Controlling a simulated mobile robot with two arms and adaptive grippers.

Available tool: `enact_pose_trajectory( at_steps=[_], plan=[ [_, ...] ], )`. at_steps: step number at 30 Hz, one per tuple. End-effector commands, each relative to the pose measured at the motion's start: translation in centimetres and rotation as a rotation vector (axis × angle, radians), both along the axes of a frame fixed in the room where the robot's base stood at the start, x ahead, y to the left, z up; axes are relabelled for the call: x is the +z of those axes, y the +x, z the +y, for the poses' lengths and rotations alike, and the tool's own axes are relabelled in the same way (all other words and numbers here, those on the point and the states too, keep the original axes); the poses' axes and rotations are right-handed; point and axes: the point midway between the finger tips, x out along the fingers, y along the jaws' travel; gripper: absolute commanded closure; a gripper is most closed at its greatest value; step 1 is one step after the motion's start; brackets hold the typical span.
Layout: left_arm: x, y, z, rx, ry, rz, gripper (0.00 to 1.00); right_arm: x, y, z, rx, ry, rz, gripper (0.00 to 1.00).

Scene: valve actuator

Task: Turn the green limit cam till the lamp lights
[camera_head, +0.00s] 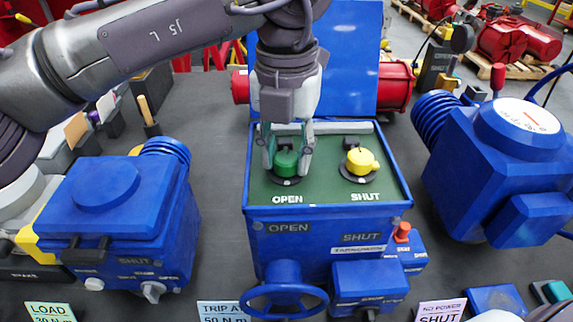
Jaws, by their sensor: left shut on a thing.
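The green limit cam (286,163) is a small knob on a dark round base, above the "OPEN" label on the green panel (322,189) of the blue actuator box. My left gripper (287,158) reaches down from above and is shut on the green cam, one finger on each side. A yellow cam (361,161) sits to the right, above the "SHUT" label, apart from the gripper. A small orange-red piece (402,232) stands at the box's right side; I cannot tell if it is the lamp or if it is lit. My right gripper is not in view.
A blue handwheel (284,299) sticks out at the box's front. Blue actuators stand at left (115,205) and right (505,165). The raised blue lid (350,60) stands behind the panel. Small label cards (223,313) line the front edge.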

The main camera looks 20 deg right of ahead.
Motion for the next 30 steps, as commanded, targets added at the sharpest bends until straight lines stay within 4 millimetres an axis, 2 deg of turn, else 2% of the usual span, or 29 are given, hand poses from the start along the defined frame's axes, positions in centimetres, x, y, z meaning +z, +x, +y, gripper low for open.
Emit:
enact_pose_trajectory(
  at_steps=[3,12,30],
  plan=[
    [-0.3,0.1,0.0,0.092,0.000,-0.002,0.97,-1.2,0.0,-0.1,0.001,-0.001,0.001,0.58],
    [-0.1,0.0,0.0,0.250,0.000,-0.002,0.97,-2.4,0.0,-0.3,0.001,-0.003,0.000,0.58],
    [0.1,0.0,0.0,0.309,0.000,-0.001,0.97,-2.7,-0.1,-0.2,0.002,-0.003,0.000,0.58]
  ],
)
